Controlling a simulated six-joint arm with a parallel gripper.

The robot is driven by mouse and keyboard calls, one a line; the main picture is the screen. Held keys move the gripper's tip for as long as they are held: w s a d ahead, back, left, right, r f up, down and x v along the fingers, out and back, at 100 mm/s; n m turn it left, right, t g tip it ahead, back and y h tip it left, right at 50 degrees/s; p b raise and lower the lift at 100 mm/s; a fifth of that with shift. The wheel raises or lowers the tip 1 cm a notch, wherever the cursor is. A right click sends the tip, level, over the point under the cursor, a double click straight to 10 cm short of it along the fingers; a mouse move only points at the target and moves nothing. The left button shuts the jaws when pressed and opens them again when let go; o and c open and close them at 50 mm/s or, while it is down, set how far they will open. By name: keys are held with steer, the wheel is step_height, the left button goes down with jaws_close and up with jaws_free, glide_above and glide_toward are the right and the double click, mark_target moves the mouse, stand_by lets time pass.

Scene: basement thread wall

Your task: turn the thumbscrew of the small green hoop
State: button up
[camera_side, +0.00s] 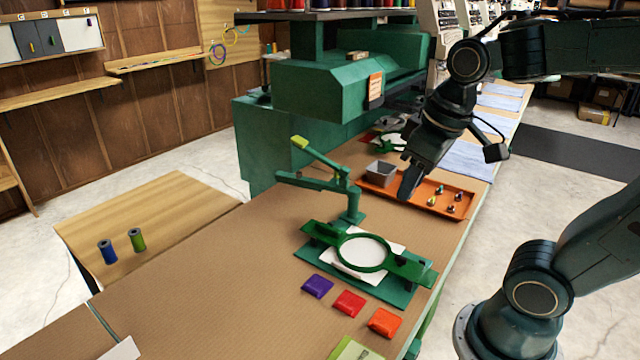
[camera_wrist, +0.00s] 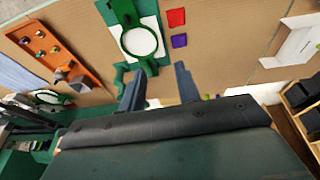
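A green hoop (camera_side: 364,252) with white cloth inside lies on a green fixture plate near the front of the bench. It also shows at the top of the wrist view (camera_wrist: 139,42). A second green-and-white hoop (camera_side: 389,141) lies farther back, partly hidden by the machine and tray, and is at the left in the wrist view (camera_wrist: 50,97). I cannot make out a thumbscrew clearly on either hoop. My gripper (camera_side: 406,190) hangs over the orange tray, behind the near hoop and apart from it. In the wrist view my gripper (camera_wrist: 159,69) has its fingers apart with nothing between them.
The orange tray (camera_side: 462,212) holds a grey bin (camera_side: 381,173) and several small parts. A green lever press (camera_side: 330,178) stands left of the near hoop. Purple (camera_side: 317,286), red (camera_side: 349,303) and orange (camera_side: 384,322) packets lie in front. The bench's left front is clear.

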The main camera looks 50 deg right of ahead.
mark_target(400, 256)
steer(key=w+d+f+g, duration=0.8)
steer(key=w+d+f, duration=0.1)
steer(key=d+f, duration=0.1)
steer(key=shift+w+f+y, duration=0.15)
steer(key=shift+f+y, duration=0.15)
steer(key=shift+f, duration=0.5)
steer(key=shift+f, duration=0.1)
steer(key=x, duration=1.3)
steer(key=shift+f, duration=0.25)
jaws_close()
